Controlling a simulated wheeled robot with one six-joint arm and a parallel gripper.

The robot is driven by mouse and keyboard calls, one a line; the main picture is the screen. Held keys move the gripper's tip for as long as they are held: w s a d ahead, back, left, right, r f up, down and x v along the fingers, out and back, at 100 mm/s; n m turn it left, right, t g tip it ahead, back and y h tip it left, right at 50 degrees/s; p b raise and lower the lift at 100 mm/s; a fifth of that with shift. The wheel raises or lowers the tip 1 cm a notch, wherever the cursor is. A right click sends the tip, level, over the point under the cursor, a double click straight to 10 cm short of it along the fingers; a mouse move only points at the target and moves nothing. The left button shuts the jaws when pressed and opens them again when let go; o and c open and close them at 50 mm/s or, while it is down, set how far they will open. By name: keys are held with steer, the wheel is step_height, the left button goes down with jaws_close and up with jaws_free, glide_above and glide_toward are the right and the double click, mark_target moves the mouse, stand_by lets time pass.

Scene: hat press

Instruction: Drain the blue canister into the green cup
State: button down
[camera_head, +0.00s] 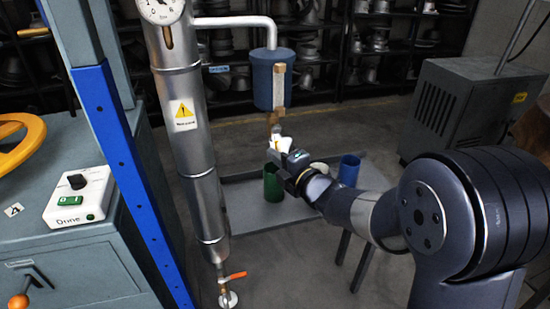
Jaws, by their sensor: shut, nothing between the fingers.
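The blue canister (262,78) hangs from a bent silver pipe, with a pale upright strip on its front and brass fittings (275,118) below it. The green cup (272,186) stands upright on a grey metal table, below the canister. My gripper (279,144) comes in from the right, just under the brass fittings and above the green cup. It is shut and holds nothing. Its white fingers hide part of the lower fitting, so I cannot tell whether they touch it. No liquid stream is visible, and the cup's inside cannot be seen.
A blue cup (349,171) and a pale cup (319,168), partly hidden by my arm, stand on the table (245,205). A tall steel column (196,140) with a gauge and an orange-handled valve (232,277) stands left. A blue post (125,170) and control box (78,197) are further left.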

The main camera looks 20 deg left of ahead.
steer(key=shift+w+d+f, duration=0.1)
steer(key=shift+d, duration=0.05)
steer(key=w+d+r+n+t+h+b, duration=0.1)
steer(key=w+d+r+n+h, duration=0.2)
steer(key=n, duration=0.9)
steer(key=d+r+h, duration=0.1)
steer(key=d+h, duration=0.1)
steer(key=shift+w+d+r+h, duration=0.15)
steer(key=shift+w+d+h, duration=0.05)
steer(key=shift+h, duration=0.2)
steer(key=shift+r, duration=0.1)
stand_by(0.7)
step_height(320, 180, down, 5)
steer(key=b, duration=0.5)
steer(key=r+p+v, duration=0.1)
steer(key=p+v, duration=0.2)
steer(key=v, duration=0.7)
